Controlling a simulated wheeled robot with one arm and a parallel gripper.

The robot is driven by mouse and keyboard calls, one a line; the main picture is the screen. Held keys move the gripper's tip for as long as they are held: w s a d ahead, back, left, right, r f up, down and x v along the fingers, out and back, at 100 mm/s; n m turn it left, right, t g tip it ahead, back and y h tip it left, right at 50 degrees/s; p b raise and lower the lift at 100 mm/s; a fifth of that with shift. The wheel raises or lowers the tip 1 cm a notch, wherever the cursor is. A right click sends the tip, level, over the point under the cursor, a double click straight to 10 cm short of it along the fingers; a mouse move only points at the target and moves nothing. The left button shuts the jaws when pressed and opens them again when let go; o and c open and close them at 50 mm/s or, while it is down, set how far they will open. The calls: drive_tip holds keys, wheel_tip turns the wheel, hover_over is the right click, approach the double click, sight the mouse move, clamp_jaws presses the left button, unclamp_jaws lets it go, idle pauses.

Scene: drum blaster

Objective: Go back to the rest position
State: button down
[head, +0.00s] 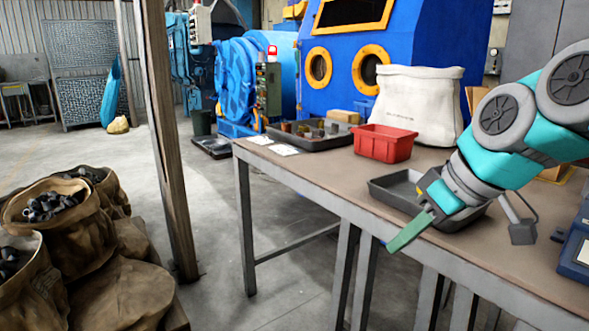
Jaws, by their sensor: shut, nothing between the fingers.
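My gripper (410,230) shows in the head view at the right, at the end of my teal and grey arm. Its green fingers are shut with nothing between them. They point down and to the left, over the front edge of the workbench (310,185). The gripper and wrist cover part of a dark grey tray (388,188) on the bench. I cannot tell how high the fingers are above the bench edge.
A red bin (384,147), a white sack (420,105) and a dark tray of parts (300,140) stand on the bench. A blue device (575,245) is at the right edge. A post (165,140) and sacks of parts (65,220) stand left. Floor between is clear.

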drive_tip(key=s+a+f+m+g+h+p, duration=0.1)
drive_tip(key=s+f+m+g+h+p, duration=0.2)
drive_tip(key=s+f, duration=1.7)
drive_tip(key=f+m+g+h, duration=0.1)
drive_tip(key=m+g, duration=0.2)
drive_tip(key=m, duration=0.1)
drive_tip(key=shift+f, duration=0.2)
